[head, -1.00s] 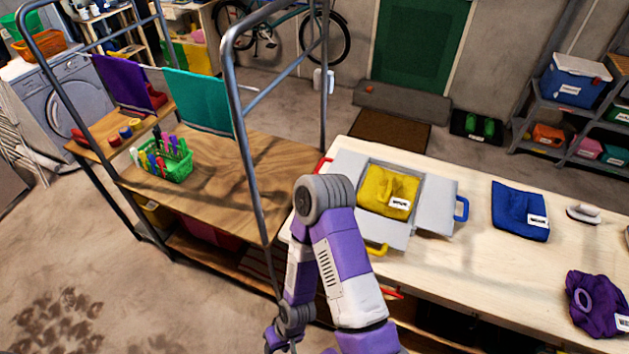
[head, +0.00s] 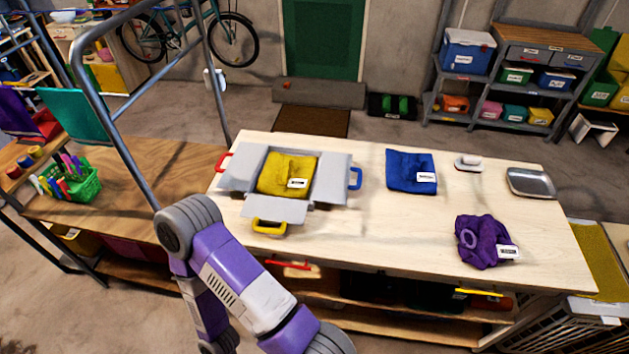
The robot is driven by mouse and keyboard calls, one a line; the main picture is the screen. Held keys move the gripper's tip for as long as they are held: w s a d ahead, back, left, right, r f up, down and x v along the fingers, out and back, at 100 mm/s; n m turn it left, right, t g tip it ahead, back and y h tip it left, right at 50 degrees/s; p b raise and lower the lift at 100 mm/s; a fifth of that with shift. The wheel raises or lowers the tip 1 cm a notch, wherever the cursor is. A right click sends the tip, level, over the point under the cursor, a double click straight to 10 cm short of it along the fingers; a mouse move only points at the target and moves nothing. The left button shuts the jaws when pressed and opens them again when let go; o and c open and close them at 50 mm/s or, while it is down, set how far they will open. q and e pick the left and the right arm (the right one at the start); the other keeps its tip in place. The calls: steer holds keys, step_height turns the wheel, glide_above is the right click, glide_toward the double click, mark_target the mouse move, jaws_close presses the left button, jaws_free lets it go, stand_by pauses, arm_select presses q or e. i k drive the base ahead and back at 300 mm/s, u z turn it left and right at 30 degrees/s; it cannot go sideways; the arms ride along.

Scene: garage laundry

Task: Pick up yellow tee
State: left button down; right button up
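The yellow tee (head: 287,175) lies folded, with a white label, on the middle panel of a grey folding board (head: 332,178). The board lies open on the pale wooden table (head: 375,235), its side and front flaps spread out. It has a red handle (head: 224,162) at the left, a blue handle (head: 355,178) at the right and a yellow handle (head: 269,227) at the front. My one visible purple and white arm is bent at the lower left, short of the board. Neither gripper shows in the head view, and nothing touches the tee.
A folded blue garment (head: 408,165), a crumpled purple garment (head: 480,240), an iron-like item (head: 468,163) and a metal tray (head: 531,183) sit on the table. A metal-framed rack (head: 130,110) stands left. A green basket (head: 84,187) sits on the brown bench.

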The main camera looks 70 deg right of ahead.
mark_target(283, 176)
steer(key=k, duration=0.45)
steer(key=z, duration=0.75)
